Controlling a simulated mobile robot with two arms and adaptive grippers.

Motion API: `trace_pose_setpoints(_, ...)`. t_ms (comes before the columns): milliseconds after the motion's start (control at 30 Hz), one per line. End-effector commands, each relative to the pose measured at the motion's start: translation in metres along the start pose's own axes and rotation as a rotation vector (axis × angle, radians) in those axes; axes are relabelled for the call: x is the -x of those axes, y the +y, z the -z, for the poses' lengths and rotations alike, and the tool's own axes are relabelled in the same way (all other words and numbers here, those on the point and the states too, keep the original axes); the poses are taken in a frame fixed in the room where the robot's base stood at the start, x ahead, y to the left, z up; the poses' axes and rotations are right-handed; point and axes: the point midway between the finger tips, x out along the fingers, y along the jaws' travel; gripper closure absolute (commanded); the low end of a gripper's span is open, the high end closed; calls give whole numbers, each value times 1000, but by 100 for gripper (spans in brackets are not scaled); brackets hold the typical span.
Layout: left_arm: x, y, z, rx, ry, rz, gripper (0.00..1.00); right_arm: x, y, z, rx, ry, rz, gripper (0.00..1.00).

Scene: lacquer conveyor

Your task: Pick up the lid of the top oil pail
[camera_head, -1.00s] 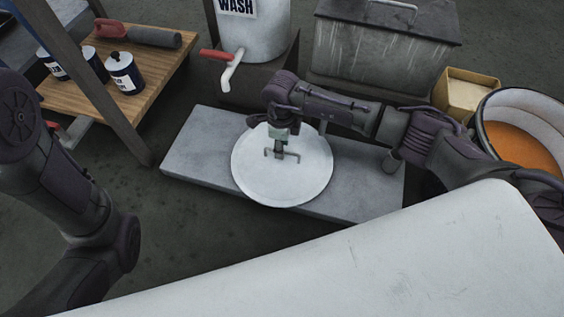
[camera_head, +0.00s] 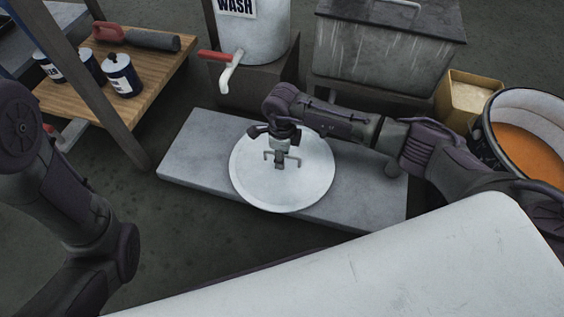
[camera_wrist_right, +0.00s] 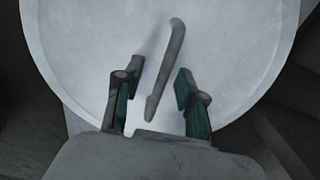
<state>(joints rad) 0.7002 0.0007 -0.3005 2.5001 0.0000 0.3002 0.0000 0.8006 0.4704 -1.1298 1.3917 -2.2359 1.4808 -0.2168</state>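A round white lid (camera_head: 255,185) with a thin grey bar handle lies over the grey slab (camera_head: 190,160) in the head view. The lid also fills most of the right wrist view (camera_wrist_right: 65,50). My right gripper (camera_head: 281,158) points down over the lid's middle. In the right wrist view my right gripper (camera_wrist_right: 156,80) is open, with the handle (camera_wrist_right: 165,72) slanting between its two green-padded fingers and gaps on both sides. Whether a pail is under the lid is hidden. My left arm is at the left edge; its gripper is out of view.
An open pail of orange liquid (camera_head: 525,148) stands at the right, beside a tan box (camera_head: 465,98). A grey lidded bin (camera_head: 380,60) and a white wash tank (camera_head: 255,35) with a red-handled tap stand behind. A wooden shelf (camera_head: 150,75) holds several cans at left.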

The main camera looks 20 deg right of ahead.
Motion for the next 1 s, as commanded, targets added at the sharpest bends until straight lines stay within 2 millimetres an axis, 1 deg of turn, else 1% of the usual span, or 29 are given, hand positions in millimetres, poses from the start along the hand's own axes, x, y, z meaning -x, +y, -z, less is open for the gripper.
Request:
trace_pose_setpoints(200, 0, 0, 0, 0, 0, 0, 52, 0, 0, 0, 0, 0, 0, 60)
trace_pose_setpoints(433, 0, 0, 0, -1, 0, 0, 52, 0, 0, 0, 0, 0, 0, 99)
trace_pose_setpoints(467, 0, 0, 0, -1, 0, 0, 52, 0, 0, 0, 0, 0, 0, 100)
trace_pose_setpoints(867, 0, 0, 0, -1, 0, 0, 52, 1, 0, 0, 0, -1, 1, 100)
trace_pose_setpoints(1000, -1, 0, 0, -1, 0, 0, 52, 5, 0, 0, 1, -2, 0, 100)
